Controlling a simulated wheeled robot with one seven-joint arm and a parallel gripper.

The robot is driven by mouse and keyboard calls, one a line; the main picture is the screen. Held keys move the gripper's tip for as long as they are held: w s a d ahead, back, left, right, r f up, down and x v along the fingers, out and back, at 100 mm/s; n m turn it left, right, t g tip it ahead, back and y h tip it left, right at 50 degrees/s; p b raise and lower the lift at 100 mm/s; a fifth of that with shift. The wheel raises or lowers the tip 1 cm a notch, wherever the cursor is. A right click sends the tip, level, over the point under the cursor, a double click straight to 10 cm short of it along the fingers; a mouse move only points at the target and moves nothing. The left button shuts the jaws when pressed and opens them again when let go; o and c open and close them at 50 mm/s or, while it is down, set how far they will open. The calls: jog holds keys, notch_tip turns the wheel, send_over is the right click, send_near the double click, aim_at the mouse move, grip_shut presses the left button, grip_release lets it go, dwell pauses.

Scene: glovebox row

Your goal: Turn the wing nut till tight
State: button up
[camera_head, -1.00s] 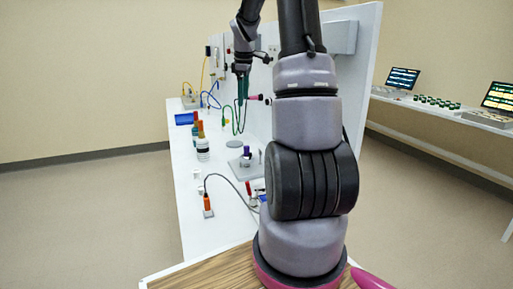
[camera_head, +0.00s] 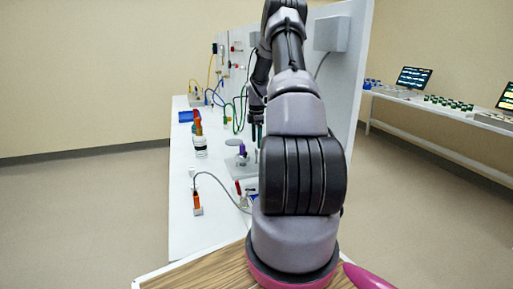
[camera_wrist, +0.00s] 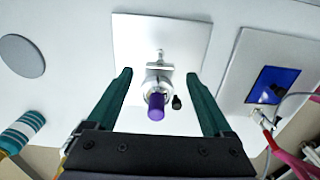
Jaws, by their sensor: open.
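A pale square plate (camera_wrist: 190,35) in the wrist view carries a silvery metal fitting (camera_wrist: 158,78) with a purple-tipped post (camera_wrist: 156,106). A small black knob (camera_wrist: 177,103) sits just right of the post. I cannot tell which of these parts is the wing nut. My gripper (camera_wrist: 159,78) is open, with a dark green finger on each side of the fitting and a gap on both sides. In the head view the purple tip (camera_head: 242,147) shows left of and below my gripper (camera_head: 256,130), whose fingers point down and are partly hidden by my arm.
A second plate with a blue panel (camera_wrist: 273,85) and cables is right of the fitting. A grey disc (camera_wrist: 21,56) and a teal-striped bottle (camera_wrist: 22,130) are to the left. The upright white board (camera_head: 345,90) stands along the bench (camera_head: 190,225). Bottles and cables stand along the bench.

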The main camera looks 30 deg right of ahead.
aim_at(257, 151)
jog(key=shift+f, duration=1.75)
grip_shut()
